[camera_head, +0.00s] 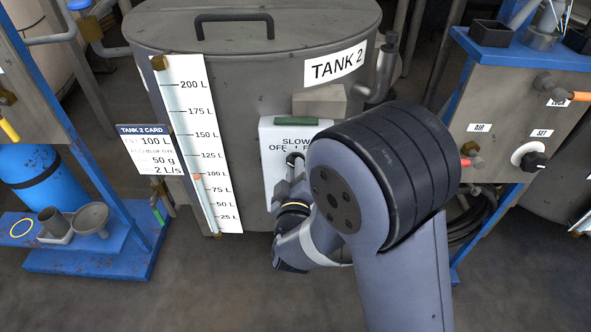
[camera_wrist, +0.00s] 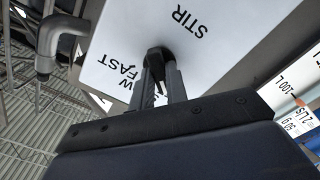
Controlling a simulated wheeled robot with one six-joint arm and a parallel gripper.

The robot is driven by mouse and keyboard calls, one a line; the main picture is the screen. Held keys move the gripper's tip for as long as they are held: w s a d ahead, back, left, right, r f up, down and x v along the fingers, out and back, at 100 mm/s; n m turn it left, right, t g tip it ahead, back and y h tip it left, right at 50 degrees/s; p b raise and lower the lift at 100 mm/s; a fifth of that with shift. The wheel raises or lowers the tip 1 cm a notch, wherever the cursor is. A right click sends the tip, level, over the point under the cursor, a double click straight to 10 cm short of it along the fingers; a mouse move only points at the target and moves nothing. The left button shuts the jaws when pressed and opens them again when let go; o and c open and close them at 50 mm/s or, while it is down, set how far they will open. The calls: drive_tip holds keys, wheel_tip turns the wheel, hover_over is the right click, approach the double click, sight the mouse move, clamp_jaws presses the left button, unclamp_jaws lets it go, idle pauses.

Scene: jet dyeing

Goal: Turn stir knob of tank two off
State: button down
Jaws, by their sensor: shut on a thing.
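Tank two (camera_head: 250,90) is a large grey vessel with a TANK 2 label on its side. A white stir panel (camera_head: 272,165) on its front reads SLOW, OFF and part of another word, the rest hidden behind my arm. In the wrist view the same panel (camera_wrist: 205,60) shows STIR and FAST. The dark stir knob (camera_wrist: 158,54) sits on the panel between the fingertips of my gripper (camera_wrist: 160,72), which is shut on it. In the head view my gripper (camera_head: 294,165) is at the panel, partly hidden by my arm. The knob's pointer direction cannot be told.
A white litre scale (camera_head: 205,140) and a TANK 2 CARD (camera_head: 147,150) are left of the panel. A blue-framed panel (camera_head: 520,115) with AIR and SET controls stands right. A blue stand (camera_head: 85,258) with cups is at lower left. Grey floor lies in front.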

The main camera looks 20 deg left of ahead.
drive_tip(key=c, duration=1.4)
unclamp_jaws()
drive_tip(key=p+v, duration=0.1)
drive_tip(key=v, duration=0.9)
drive_tip(key=shift+s, duration=0.4)
drive_tip(key=shift+w, duration=0.1)
drive_tip(key=b+x, duration=0.1)
drive_tip(key=x, duration=0.9)
drive_tip(key=shift+w, duration=0.3)
